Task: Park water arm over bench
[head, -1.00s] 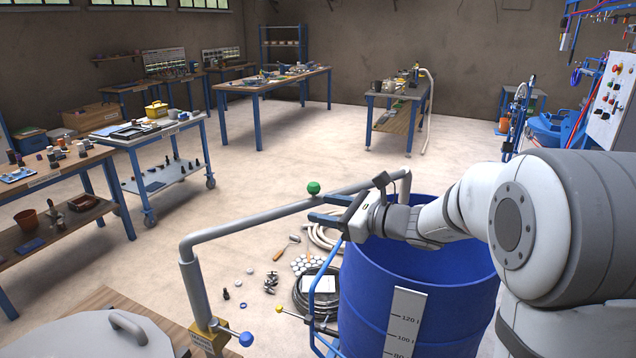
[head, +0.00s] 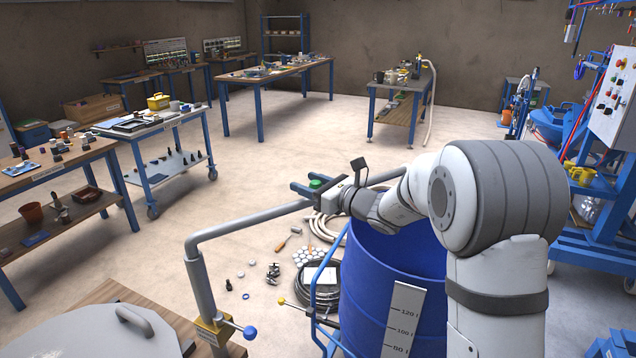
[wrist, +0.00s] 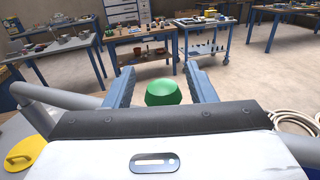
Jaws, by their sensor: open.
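The water arm is a grey bent pipe (head: 250,221) on an upright post at the lower left of the head view. It runs right toward the blue drum (head: 385,270). Its far end is partly hidden behind my gripper and arm. A green knob (head: 316,183) sits on the pipe and also shows in the wrist view (wrist: 163,93). My gripper (head: 308,187) is open at the knob, with one finger on each side of it in the wrist view (wrist: 165,88). Gaps show beside the knob there. A wooden bench top (head: 112,293) is at the lower left.
A blue-knobbed valve (head: 249,332) is at the post's foot, beside a grey lid (head: 75,335). A coiled hose (head: 328,228) and small parts lie on the floor left of the drum. A blue machine frame (head: 600,230) stands right. Floor beyond the pipe is clear.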

